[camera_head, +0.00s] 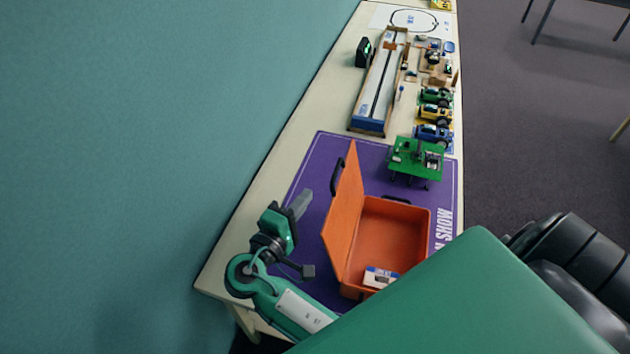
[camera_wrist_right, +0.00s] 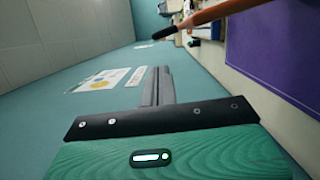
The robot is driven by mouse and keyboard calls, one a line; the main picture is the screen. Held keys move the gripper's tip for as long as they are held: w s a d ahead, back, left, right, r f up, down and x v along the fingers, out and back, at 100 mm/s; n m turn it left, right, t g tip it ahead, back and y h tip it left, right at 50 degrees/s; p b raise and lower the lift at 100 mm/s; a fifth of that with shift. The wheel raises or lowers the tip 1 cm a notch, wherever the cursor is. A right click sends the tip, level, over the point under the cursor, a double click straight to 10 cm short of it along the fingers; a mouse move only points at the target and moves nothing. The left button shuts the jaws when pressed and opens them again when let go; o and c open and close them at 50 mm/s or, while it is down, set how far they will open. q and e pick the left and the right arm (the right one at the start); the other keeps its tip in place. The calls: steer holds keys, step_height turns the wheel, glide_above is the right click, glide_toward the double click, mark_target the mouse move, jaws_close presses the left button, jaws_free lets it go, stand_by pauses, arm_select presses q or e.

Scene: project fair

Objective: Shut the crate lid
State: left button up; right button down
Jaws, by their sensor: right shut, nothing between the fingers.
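The orange crate (camera_head: 412,214) stands on the purple mat with its open side up. Its lid (camera_head: 347,212) stands open and roughly upright along the crate's left side, with a black handle (camera_head: 337,177) on its upper edge. The lid's edge also shows at the top of the right wrist view (camera_wrist_right: 218,12). A small white and blue box (camera_head: 380,277) lies inside at the near end. My right gripper (camera_head: 302,203) is shut and empty, left of the lid and apart from it. Its closed fingers show in the wrist view (camera_wrist_right: 155,86). My left gripper is not in view.
The purple mat (camera_head: 318,165) covers the table's near part. A green board on legs (camera_head: 416,158) stands just beyond the crate. Several toy cars (camera_head: 434,134) and a long track (camera_head: 380,85) lie farther back. A teal wall (camera_head: 150,120) runs along the left.

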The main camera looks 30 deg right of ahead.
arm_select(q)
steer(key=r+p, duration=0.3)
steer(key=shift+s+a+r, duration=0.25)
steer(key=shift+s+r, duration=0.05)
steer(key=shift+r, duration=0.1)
arm_select(e)
steer(key=x, duration=0.8)
steer(key=shift+d, duration=0.2)
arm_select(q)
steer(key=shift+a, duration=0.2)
arm_select(e)
steer(key=shift+w, duration=0.1)
